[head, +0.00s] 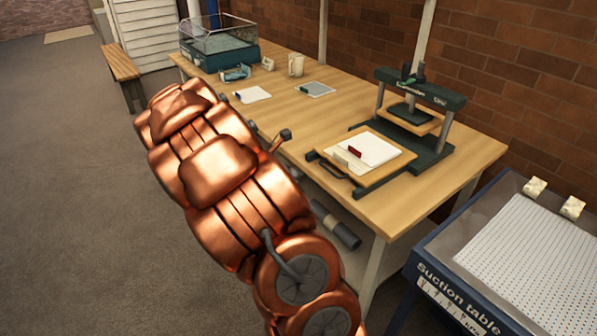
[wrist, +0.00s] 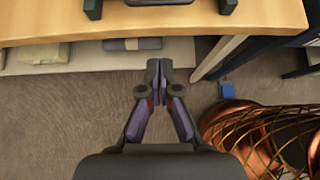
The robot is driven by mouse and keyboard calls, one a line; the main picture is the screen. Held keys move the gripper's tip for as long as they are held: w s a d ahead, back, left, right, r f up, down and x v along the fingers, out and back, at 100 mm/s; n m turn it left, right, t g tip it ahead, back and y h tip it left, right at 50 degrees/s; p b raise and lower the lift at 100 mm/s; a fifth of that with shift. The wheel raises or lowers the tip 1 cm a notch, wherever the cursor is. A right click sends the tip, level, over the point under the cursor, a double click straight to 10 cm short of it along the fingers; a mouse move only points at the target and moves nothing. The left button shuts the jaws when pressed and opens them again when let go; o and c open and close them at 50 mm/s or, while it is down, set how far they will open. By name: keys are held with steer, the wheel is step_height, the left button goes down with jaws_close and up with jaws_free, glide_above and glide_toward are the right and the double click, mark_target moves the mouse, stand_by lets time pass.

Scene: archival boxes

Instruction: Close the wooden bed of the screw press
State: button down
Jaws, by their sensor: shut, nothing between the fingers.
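The screw press (head: 432,95) stands on the right part of the wooden table, with a dark green frame. Its wooden bed (head: 381,178) is slid out toward the table's front edge, with white paper and a small dark red item on it. A dark handle (head: 335,178) is on the bed's front; dark parts that look like this handle (wrist: 160,2) show at the top edge of the wrist view. My gripper (wrist: 153,68) is shut and empty, in front of the table edge and apart from the handle. In the head view my arm hides most of the gripper.
The wooden table (head: 455,165) also holds a glass-sided tank (head: 220,50), a mug (head: 296,65) and papers. A suction table (head: 530,260) stands close at the right. Rolls lie on a shelf below (head: 337,225). Floor at the left (head: 70,200) is clear.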

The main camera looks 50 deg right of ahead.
steer(key=shift+s+d+f+p, duration=0.25)
steer(key=shift+s+d+f, duration=0.35)
steer(key=shift+d, duration=1)
steer(key=shift+s+d+f+p, duration=0.3)
steer(key=shift+d+f, duration=0.45)
steer(key=shift+d, duration=0.8)
steer(key=shift+s+d+f+p, duration=0.25)
steer(key=shift+s+d+f, duration=0.35)
steer(key=shift+d, duration=1)
steer(key=shift+w+f, duration=0.1)
steer(key=shift+w, duration=0.05)
